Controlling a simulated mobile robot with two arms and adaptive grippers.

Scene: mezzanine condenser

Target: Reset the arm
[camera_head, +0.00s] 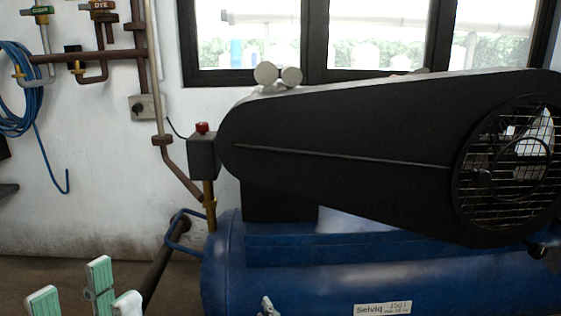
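My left gripper (71,289) shows at the bottom left edge of the head view. Its pale green finger pads stand apart with a gap between them, and I see nothing held in the gap. The rest of this gripper and its arm are cut off by the lower edge. The gripper appears in front of the floor and wall, to the left of the blue compressor tank (225,275).
A black belt guard (340,140) tops the tank. A red-topped grey switch box (203,155) and a dark slanted pipe (160,265) stand at its left end. A blue hose (20,95) and brown pipes (95,56) are on the wall. Windows (370,35) are behind.

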